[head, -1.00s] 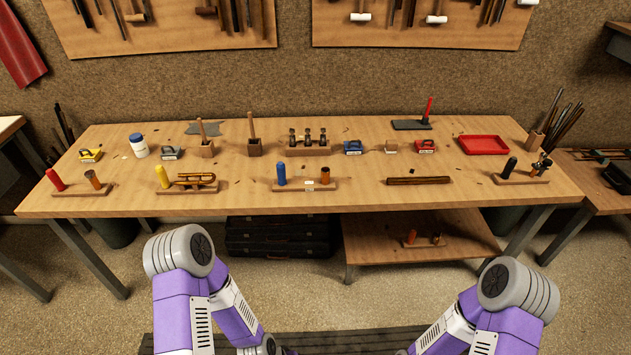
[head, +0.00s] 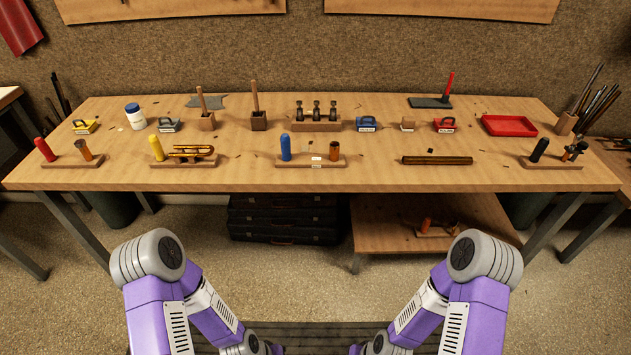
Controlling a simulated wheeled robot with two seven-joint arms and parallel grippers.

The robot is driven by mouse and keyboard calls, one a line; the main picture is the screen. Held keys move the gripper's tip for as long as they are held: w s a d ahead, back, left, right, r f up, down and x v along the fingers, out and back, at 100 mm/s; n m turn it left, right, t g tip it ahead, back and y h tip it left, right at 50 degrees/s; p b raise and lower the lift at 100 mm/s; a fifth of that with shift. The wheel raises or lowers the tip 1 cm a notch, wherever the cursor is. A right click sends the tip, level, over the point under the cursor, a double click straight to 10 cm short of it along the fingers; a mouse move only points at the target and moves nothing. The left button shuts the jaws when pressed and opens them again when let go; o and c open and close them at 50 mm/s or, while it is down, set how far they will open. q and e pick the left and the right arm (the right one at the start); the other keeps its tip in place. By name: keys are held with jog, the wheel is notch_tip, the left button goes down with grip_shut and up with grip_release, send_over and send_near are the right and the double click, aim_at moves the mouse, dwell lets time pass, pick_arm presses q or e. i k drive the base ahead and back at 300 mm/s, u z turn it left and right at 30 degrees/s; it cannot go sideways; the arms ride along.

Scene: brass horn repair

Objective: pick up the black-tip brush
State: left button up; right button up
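Neither of my grippers shows in the head view.
The bench (head: 330,181) holds boards with a red peg (head: 44,149), yellow peg (head: 157,148), blue peg (head: 286,147) and black peg (head: 540,149). A red tray (head: 509,126) is at the back right. A lower shelf (head: 385,235) and dark cases (head: 284,220) are underneath.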

aim_at(254, 82)
jog(key=u, duration=2.25)
jog(key=i, duration=1.75)
jog(key=z, duration=3.35)
jog(key=i, duration=0.5)
jog(key=u, duration=0.1)
